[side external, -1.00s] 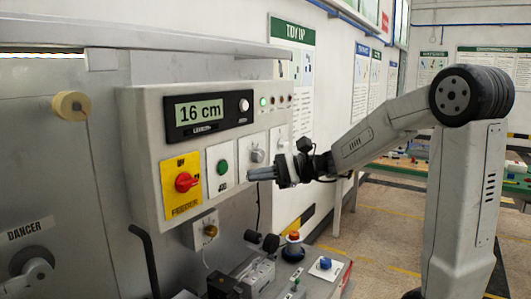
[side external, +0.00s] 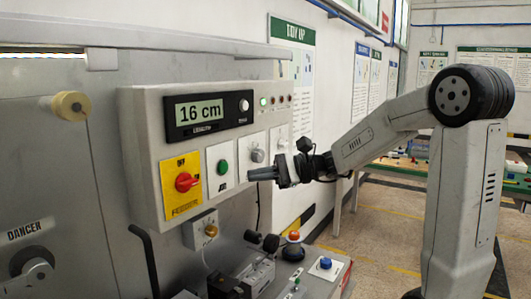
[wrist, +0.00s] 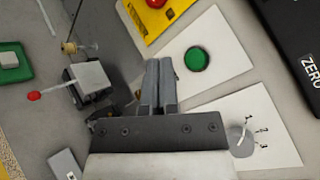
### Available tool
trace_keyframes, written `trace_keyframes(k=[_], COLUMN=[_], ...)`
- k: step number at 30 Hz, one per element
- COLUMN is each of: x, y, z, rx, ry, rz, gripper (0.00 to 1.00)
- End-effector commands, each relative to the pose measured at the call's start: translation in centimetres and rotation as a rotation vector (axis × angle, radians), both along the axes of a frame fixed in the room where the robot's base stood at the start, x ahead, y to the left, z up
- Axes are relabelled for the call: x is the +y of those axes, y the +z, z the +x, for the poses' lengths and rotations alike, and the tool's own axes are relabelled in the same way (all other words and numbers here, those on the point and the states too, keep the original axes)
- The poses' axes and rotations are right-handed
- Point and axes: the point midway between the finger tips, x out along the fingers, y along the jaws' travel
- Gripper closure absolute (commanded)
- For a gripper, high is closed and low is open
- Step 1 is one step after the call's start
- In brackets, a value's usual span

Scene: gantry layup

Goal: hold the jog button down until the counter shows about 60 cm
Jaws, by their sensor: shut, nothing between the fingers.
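The counter (side external: 199,110) on the grey control panel reads 16 cm. A green button (side external: 222,167) on a white plate, with a label too small to read surely, sits below the counter. In the wrist view the green button (wrist: 197,59) shows just right of my fingertips. My gripper (side external: 250,174) is shut and empty, its fingers pointing left towards the panel. It is right of the green button and slightly lower in the side view. In the wrist view my gripper (wrist: 159,62) appears apart from the button.
A brass-coloured knob (side external: 211,230) sits on a small box below. A bench with a blue button (side external: 325,263) stands lower right.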

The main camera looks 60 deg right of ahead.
Motion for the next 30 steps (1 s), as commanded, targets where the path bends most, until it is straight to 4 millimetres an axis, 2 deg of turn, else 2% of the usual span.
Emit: trace_keyframes(k=[10, 21, 30], x=[0.0, 0.0, 0.0], y=[0.0, 0.0, 0.0], z=[-0.2, -3.6, -3.8], rx=[0.000, -0.001, 0.000], ry=[-0.001, -0.001, 0.000], rz=[-0.001, -0.001, 0.000], gripper=[1.00, 1.00, 1.00])
